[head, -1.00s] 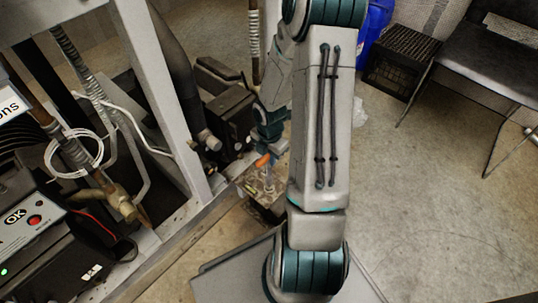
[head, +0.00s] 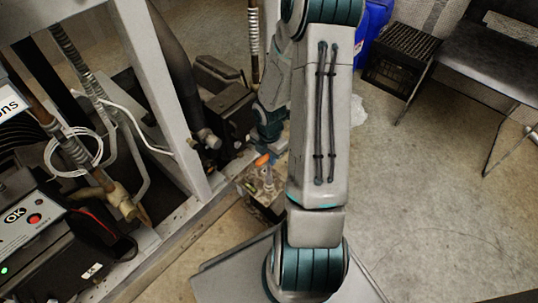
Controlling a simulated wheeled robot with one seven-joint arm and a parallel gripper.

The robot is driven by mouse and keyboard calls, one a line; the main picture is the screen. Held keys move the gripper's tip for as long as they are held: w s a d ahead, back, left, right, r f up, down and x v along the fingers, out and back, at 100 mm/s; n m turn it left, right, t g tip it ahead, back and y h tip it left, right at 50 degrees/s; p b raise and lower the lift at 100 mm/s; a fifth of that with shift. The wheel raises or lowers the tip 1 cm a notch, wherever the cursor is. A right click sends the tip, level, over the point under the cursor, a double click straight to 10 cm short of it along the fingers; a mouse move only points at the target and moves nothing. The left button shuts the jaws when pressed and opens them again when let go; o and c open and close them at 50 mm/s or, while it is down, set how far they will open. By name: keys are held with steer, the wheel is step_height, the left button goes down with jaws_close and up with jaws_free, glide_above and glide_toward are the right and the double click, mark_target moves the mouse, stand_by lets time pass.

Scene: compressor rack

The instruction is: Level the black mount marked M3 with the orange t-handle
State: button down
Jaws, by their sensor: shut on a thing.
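The orange t-handle (head: 262,160) shows as a small orange bar beside my arm, near the middle of the head view. My gripper (head: 270,150) is at the handle and shut on it, though its fingers are small and partly hidden by my arm. Below the handle is a worn, brownish block-like support (head: 264,193) at the foot of the rack. I cannot make out the black mount or an M3 mark, and my arm covers the area just to the right.
The rack's pale frame (head: 172,100) stands to the left, with hoses and a control box (head: 30,225) showing an OK label. A dark unit (head: 228,108) is behind the gripper. A black crate (head: 402,52) and chair (head: 490,50) are back right. The right floor is clear.

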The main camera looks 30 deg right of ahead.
steer(key=shift+f+b, duration=0.6)
steer(key=shift+f, duration=0.4)
stand_by(0.4)
steer(key=shift+m, duration=1.2)
stand_by(0.7)
steer(key=shift+m, duration=1.2)
steer(key=shift+m, duration=1.2)
